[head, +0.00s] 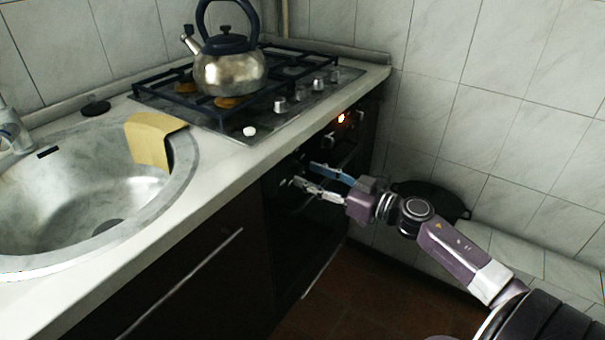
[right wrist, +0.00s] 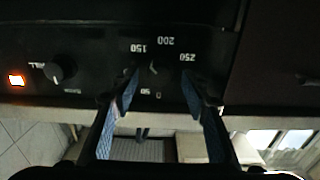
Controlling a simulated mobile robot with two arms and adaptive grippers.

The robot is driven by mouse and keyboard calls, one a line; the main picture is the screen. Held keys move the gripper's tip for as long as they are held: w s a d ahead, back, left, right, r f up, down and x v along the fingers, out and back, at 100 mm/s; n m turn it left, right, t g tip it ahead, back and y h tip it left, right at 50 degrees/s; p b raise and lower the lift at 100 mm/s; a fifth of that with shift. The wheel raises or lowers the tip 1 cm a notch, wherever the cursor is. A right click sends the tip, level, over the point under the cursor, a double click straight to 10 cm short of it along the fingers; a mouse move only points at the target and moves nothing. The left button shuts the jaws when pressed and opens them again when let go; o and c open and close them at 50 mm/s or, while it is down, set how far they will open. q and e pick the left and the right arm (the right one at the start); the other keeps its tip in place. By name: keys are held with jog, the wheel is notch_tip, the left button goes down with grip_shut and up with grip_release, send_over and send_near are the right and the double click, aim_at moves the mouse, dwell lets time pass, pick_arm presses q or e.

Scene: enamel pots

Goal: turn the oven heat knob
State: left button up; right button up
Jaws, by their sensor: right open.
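The oven heat knob (right wrist: 153,72) is dark against the black panel in the right wrist view, ringed by upside-down numbers such as 150, 200 and 250. A small pale mark shows on it. My right gripper (right wrist: 160,95) is open, with one blue-padded finger on each side of the knob's dial. I cannot tell whether the fingers touch the knob. In the head view my right gripper (head: 306,175) is at the oven front, just below the counter edge, and the heat knob is hard to make out there. My left gripper is out of view.
A second knob (right wrist: 62,70) and a lit orange lamp (right wrist: 16,80) are beside the dial. A steel kettle (head: 230,72) stands on the gas hob (head: 165,100) above. A tiled wall (head: 500,90) bounds the right.

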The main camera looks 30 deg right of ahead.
aim_at(297, 169)
jog(key=shift+x, duration=1.35)
jog(key=shift+c, duration=0.6)
jog(key=c, duration=1)
